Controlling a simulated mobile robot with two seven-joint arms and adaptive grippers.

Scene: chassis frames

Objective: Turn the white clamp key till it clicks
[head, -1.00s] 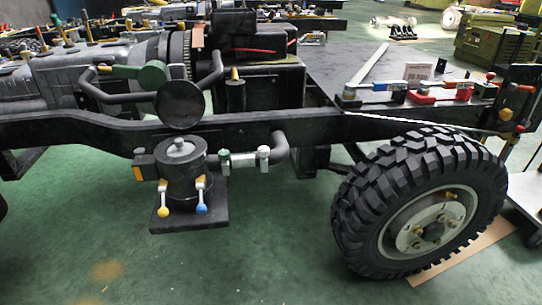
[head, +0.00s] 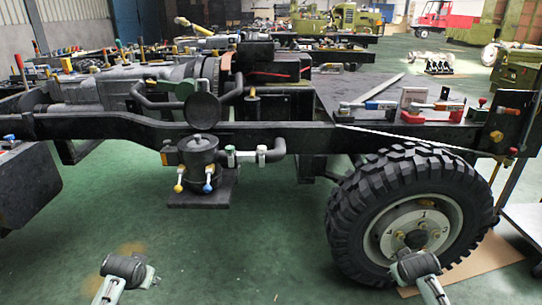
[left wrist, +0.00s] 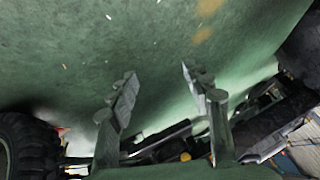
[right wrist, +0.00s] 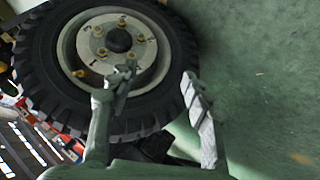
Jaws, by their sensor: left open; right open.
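On the side of the black chassis frame (head: 300,139), a short pipe runs right from a dark canister (head: 199,152). My left gripper (left wrist: 155,82) is open and empty in the left wrist view, above green floor. My right gripper (right wrist: 158,76) is open and empty in the right wrist view, in front of the wheel. Both are well apart from the clamp.
A large tyred wheel (head: 412,222) stands at the right, close to my right arm. Coloured clamps (head: 448,105) lie on the deck. The green floor (head: 270,245) between my arms is clear.

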